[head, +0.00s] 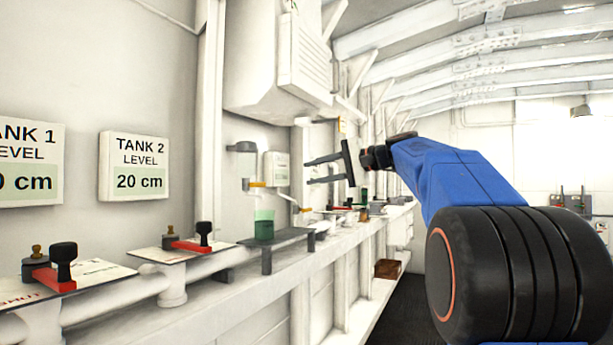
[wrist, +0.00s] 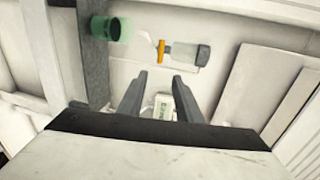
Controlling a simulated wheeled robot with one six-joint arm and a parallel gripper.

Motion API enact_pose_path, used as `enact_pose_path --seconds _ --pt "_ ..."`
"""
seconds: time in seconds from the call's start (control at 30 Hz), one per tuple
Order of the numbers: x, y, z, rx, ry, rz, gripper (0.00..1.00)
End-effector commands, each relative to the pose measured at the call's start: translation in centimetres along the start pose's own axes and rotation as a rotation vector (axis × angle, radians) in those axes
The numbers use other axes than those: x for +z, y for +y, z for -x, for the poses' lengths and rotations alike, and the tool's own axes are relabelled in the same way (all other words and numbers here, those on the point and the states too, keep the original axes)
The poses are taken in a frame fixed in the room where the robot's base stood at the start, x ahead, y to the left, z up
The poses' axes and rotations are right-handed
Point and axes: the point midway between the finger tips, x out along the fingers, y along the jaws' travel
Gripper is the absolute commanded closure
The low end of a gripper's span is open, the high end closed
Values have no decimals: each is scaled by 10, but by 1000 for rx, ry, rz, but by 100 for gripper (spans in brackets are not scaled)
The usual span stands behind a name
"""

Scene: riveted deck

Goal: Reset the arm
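My gripper (head: 325,170) is raised in front of the wall, with its two dark fingers spread apart and nothing between them. In the wrist view my gripper (wrist: 159,90) shows its fingers well apart with a clear gap. My blue arm reaches in from the right of the head view. A green cup (head: 264,224) stands on a dark shelf below and left of the gripper. The cup also shows in the wrist view (wrist: 112,30), apart from the fingers.
A tap with an orange band (head: 256,184) is above the cup. Red-handled valves (head: 190,243) sit along the pipe ledge at left. Signs for Tank 1 (head: 30,163) and Tank 2 (head: 135,166) are on the wall. A brown box (head: 388,268) lies low down further back.

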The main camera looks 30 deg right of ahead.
Motion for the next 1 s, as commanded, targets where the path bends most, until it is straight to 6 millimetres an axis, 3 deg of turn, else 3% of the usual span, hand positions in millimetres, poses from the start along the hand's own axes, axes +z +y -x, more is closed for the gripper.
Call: enact_pose_path --seconds 0.67,0.77,0.83,1.0 --pt "6 4 1 13 -1 5 68" --pt "25 22 -7 60 -5 21 68" --pt "46 45 -15 116 -7 42 68" --pt "111 120 -25 292 -23 130 68"
